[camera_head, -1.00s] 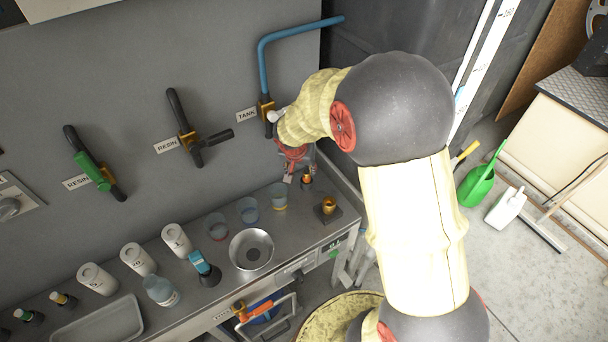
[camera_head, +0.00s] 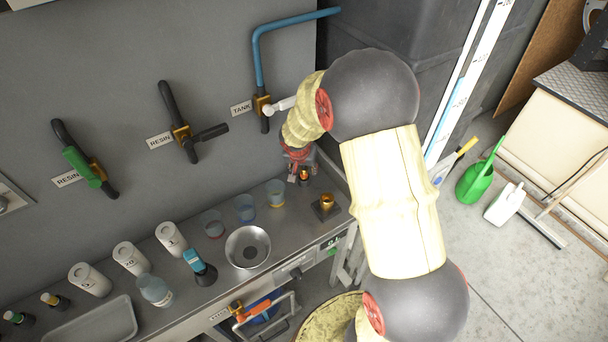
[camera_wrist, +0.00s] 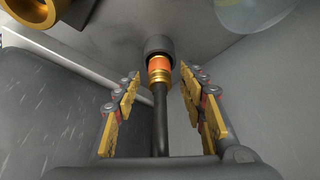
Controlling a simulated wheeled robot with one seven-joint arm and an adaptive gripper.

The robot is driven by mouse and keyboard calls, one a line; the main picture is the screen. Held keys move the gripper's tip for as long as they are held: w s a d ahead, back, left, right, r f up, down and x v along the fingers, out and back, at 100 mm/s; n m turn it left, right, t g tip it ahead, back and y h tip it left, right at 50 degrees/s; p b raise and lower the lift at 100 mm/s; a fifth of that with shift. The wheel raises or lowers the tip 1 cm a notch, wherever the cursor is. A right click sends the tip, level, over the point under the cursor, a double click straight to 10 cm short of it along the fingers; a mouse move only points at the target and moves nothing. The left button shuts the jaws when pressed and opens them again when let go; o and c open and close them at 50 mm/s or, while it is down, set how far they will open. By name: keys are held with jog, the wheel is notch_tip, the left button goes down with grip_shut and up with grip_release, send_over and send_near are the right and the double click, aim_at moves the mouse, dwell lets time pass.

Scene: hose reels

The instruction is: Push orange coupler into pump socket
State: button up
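The orange coupler (camera_wrist: 160,66) stands between and just beyond my fingertips in the wrist view. It has an orange band, a ribbed gold part, a black collar and a black hose. In the head view the coupler (camera_head: 304,177) is small, upright at the back right of the bench. My gripper (camera_wrist: 162,95) is open, with a finger on each side of the hose and visible gaps. In the head view my gripper (camera_head: 298,172) is partly hidden by my wrist. A brass socket (camera_head: 327,201) on a dark plate, perhaps the pump socket, stands right of the coupler; a brass ring (camera_wrist: 32,8) shows close up at upper left.
Clear cups (camera_head: 245,208) and a metal bowl (camera_head: 247,247) stand left of the coupler. A clear round vessel (camera_wrist: 255,12) is at upper right in the wrist view. The wall holds a TANK valve (camera_head: 263,107) with a blue pipe (camera_head: 258,55). An orange handle (camera_head: 256,308) sits below the bench front.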

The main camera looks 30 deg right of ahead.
jog(key=shift+c, duration=1.3)
jog(key=c, duration=0.7)
grip_shut()
jog(key=shift+r, duration=0.2)
